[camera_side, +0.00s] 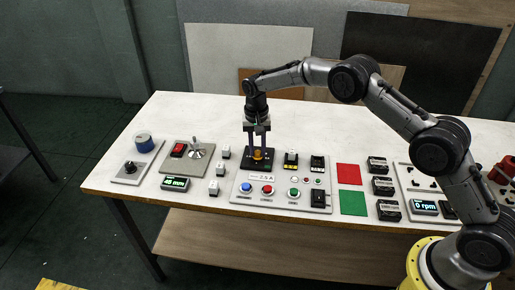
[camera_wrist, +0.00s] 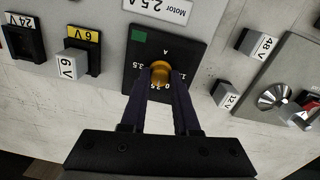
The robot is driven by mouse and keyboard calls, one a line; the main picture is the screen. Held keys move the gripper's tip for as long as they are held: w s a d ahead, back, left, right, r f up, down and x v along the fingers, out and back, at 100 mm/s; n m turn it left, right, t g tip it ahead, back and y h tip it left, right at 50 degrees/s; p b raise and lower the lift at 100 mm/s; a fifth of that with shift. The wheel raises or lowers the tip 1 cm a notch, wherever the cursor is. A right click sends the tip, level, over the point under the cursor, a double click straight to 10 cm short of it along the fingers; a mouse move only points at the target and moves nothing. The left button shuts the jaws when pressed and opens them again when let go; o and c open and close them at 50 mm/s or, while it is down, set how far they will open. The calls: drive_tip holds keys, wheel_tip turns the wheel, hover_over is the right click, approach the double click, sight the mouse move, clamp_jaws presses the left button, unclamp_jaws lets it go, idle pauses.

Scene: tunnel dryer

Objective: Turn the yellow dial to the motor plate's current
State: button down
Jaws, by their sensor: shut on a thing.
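The yellow dial (camera_wrist: 160,73) sits on a black square plate (camera_wrist: 187,45) with white numbers and an "A" around it. It also shows in the side view (camera_side: 257,154) as a small orange-yellow knob. My gripper (camera_wrist: 160,80) is shut on the dial, one dark finger on each side of it, and points down over the plate. The motor plate (camera_wrist: 158,9) is a white label next to the black plate and reads "Motor 2.5 A", upside down in the wrist view. The fingers hide part of the scale, so I cannot tell the dial's setting.
Blue, red and green buttons (camera_side: 267,190) sit on the same grey panel. White blocks marked 6V (camera_wrist: 70,65), 12V (camera_wrist: 227,95) and 48V (camera_wrist: 258,42) stand near. A lever panel (camera_side: 190,155) lies to the left. Red and green squares (camera_side: 352,203) lie to the right.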

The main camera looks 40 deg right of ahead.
sight(257, 152)
drive_tip(key=shift+w+r, duration=0.1)
drive_tip(key=c, duration=0.7)
unclamp_jaws()
drive_tip(key=shift+o, duration=0.2)
wheel_tip(257, 152, up, 14)
drive_tip(key=shift+a, duration=0.15)
